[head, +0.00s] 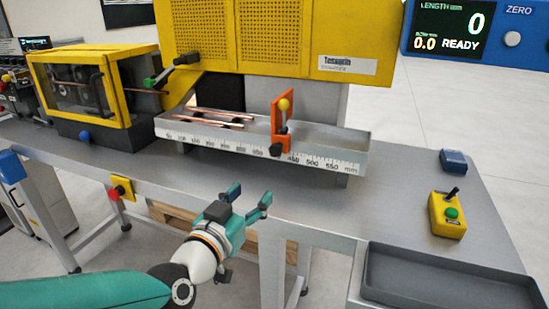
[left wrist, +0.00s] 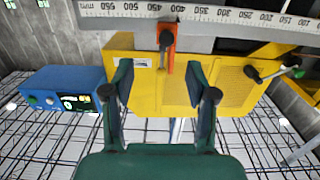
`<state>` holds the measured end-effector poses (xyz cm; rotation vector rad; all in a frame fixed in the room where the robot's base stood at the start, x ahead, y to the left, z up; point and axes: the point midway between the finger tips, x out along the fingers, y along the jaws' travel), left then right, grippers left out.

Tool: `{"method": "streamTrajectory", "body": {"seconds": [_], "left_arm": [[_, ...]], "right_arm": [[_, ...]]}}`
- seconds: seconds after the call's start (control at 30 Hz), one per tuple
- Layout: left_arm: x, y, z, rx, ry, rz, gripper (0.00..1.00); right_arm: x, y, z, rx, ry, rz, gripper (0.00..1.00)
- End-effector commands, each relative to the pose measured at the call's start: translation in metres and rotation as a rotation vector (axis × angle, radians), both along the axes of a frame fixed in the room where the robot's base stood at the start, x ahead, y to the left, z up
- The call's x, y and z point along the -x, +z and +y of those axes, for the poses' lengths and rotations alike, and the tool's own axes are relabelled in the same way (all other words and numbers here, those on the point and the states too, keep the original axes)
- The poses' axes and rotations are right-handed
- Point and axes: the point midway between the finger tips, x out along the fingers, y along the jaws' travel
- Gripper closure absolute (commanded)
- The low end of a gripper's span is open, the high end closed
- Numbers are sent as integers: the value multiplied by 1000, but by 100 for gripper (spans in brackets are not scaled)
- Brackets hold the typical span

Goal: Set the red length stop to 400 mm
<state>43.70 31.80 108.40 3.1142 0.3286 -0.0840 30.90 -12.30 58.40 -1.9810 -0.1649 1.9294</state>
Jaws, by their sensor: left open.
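The red-orange length stop (head: 281,125) stands upright on the scaled metal trough (head: 340,160), with a yellow knob on top and a dark knob at its front. It sits in the upper part of the scale, near the 400 mark; its exact reading cannot be told. In the left wrist view the stop (left wrist: 168,42) shows at the top centre, below the scale (left wrist: 235,15). My left gripper (head: 250,196) is open and empty, in front of the bench edge, below and left of the stop, apart from it. My right gripper is not in view.
Copper tubes (head: 208,118) lie in the trough left of the stop. The yellow machine (head: 255,40) stands behind. A grey tray (head: 445,280) and a yellow control box (head: 447,215) are at right. The bench top (head: 330,205) in front of the trough is clear.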

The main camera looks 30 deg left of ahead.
Motion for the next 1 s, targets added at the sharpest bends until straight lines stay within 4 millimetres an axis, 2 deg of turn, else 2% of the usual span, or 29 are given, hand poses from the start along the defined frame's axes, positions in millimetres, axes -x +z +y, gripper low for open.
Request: {"method": "streamTrajectory", "body": {"seconds": [0.03,0.17,0.47,1.0], "left_arm": [[6,8,4,-6,12,-27,43],[9,19,8,-17,27,-50,43],[-16,22,15,-16,28,-45,43],[-122,19,40,-14,27,-51,43]], "right_arm": [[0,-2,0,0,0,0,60],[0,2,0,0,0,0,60],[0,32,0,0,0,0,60],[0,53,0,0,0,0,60]]}}
